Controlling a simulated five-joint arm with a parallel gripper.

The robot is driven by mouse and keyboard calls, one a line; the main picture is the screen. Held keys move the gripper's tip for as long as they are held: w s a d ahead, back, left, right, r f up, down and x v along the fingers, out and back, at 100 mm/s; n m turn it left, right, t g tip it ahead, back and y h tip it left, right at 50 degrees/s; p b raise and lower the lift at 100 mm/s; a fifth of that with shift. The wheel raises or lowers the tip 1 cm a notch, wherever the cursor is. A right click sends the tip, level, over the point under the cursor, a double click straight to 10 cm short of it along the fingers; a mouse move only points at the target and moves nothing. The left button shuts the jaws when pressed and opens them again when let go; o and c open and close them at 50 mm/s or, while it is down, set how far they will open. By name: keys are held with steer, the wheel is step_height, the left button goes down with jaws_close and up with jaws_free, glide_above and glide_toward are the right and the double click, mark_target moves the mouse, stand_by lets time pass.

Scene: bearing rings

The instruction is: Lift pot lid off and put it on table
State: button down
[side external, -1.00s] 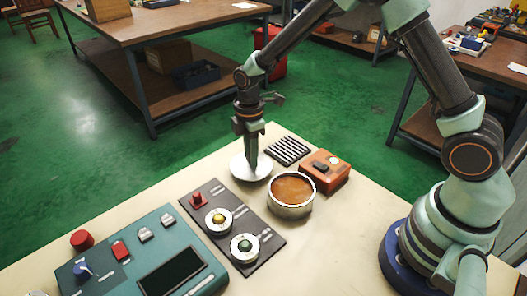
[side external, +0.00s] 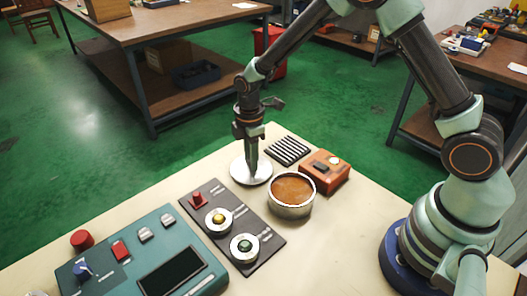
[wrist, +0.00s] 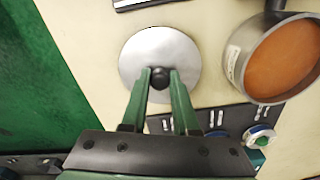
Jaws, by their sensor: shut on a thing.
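The pot lid (side external: 262,178) is a round silver disc with a dark knob. In the side view it is at or just above the table, left of the pot; I cannot tell whether it touches. The lid (wrist: 185,52) also shows in the wrist view, with my gripper (wrist: 160,77) shut on its black knob. My gripper (side external: 251,172) points straight down over the lid in the side view. The pot (side external: 291,203) stands open to the right, with orange-brown contents. It also shows in the wrist view (wrist: 236,68), at the right.
A black panel with knobs (side external: 240,252) lies in front of the lid. A teal console (side external: 140,235) is at the front left. A black ribbed grille (side external: 288,150) and an orange box (side external: 326,170) lie behind the pot. The table's left edge is near the lid.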

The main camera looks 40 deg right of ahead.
stand_by(0.3)
steer(key=c, duration=0.6)
jaws_free()
steer(key=shift+r, duration=3.65)
steer(key=shift+r, duration=0.1)
